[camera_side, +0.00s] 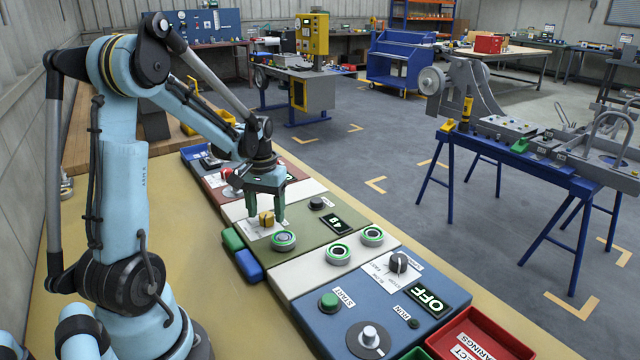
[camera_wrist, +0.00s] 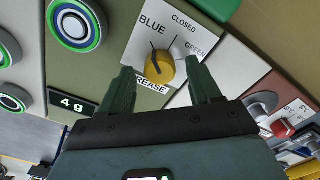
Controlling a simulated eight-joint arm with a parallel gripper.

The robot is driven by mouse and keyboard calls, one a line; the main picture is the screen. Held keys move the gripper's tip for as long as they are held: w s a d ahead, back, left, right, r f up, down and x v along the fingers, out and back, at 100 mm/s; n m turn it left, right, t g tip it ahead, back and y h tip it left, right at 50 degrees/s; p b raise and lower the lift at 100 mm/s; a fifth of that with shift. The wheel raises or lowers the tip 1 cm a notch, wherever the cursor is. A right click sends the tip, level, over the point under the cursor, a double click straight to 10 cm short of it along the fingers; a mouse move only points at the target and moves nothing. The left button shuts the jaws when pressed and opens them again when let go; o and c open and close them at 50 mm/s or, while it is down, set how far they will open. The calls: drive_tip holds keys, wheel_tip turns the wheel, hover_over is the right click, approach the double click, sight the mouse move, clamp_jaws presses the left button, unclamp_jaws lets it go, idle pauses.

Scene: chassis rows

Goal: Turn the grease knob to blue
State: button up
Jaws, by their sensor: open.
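The grease knob (camera_wrist: 160,67) is a yellow knob on a white plate (camera_wrist: 190,38) marked BLUE, CLOSED, GREEN and GREASE, the last partly covered. A dark mark shows on the knob, but I cannot tell for sure which label it points at. In the side view the knob (camera_side: 266,218) sits on the olive-green panel (camera_side: 310,228). My gripper (camera_side: 266,217) is open, pointing down, with one finger on each side of the knob. In the wrist view my gripper's fingers (camera_wrist: 162,90) stand apart with the knob between their tips. I see no contact.
A blue panel (camera_side: 375,305) with START button and OFF display lies nearer the camera. Green and blue blocks (camera_side: 247,265) sit at the panel's left edge.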

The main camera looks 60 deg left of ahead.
sight(267, 215)
wheel_tip(267, 215, up, 12)
idle(0.6)
drive_tip(key=shift+d, duration=0.1)
